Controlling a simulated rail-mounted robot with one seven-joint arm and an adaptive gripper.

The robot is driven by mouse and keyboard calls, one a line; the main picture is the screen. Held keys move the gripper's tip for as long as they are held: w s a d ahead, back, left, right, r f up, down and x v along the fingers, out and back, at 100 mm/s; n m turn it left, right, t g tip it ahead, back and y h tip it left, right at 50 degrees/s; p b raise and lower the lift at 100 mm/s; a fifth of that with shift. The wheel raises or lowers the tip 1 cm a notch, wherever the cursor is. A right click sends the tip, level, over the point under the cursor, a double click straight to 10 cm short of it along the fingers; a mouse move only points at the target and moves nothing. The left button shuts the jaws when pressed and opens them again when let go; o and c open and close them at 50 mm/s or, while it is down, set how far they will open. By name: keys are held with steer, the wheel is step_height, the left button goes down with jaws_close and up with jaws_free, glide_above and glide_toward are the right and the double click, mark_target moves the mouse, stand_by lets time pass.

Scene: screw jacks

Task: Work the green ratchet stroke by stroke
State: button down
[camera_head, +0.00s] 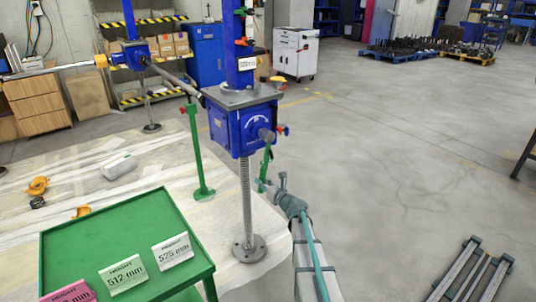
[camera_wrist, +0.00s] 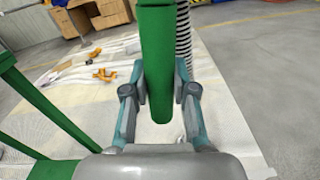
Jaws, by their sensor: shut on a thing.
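The green ratchet handle (camera_head: 265,165) hangs down at the right side of the blue screw jack (camera_head: 240,125). In the wrist view the handle (camera_wrist: 157,60) runs down between the two fingers of my gripper (camera_wrist: 158,92), its rounded lower end just past them. My gripper (camera_head: 270,185) is shut on the handle. In the head view the fingers are small and partly hidden by the wrist. The jack's threaded screw (camera_head: 246,200) stands upright on a round foot plate (camera_head: 250,249); it also shows behind the handle in the wrist view (camera_wrist: 184,40).
A green table (camera_head: 110,228) at the front left holds height cards, including a green 512 mm card (camera_head: 124,276) and a white 525 mm card (camera_head: 172,251). A green post (camera_head: 196,150) stands left of the jack. A second blue jack (camera_head: 136,54) is behind. The floor at right is mostly clear.

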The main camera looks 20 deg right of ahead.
steer(key=s+a+r+m+p, duration=0.1)
steer(key=a+r+m+p, duration=0.1)
steer(key=a+m+p, duration=0.2)
steer(key=shift+s+a+r, duration=0.25)
steer(key=shift+s+a, duration=0.05)
steer(key=shift+a, duration=0.95)
steer(key=shift+w+d+f+n+b, duration=0.15)
steer(key=shift+d+f+n+b, duration=0.2)
steer(key=shift+d+b, duration=0.25)
steer(key=shift+w+d+f+n+b, duration=0.2)
steer(key=shift+d+n+b, duration=0.25)
steer(key=shift+d, duration=0.2)
steer(key=shift+w+d+f+n+b, duration=0.15)
steer(key=shift+d+f+n+b, duration=0.2)
steer(key=shift+d+b, duration=0.25)
steer(key=shift+d, duration=0.15)
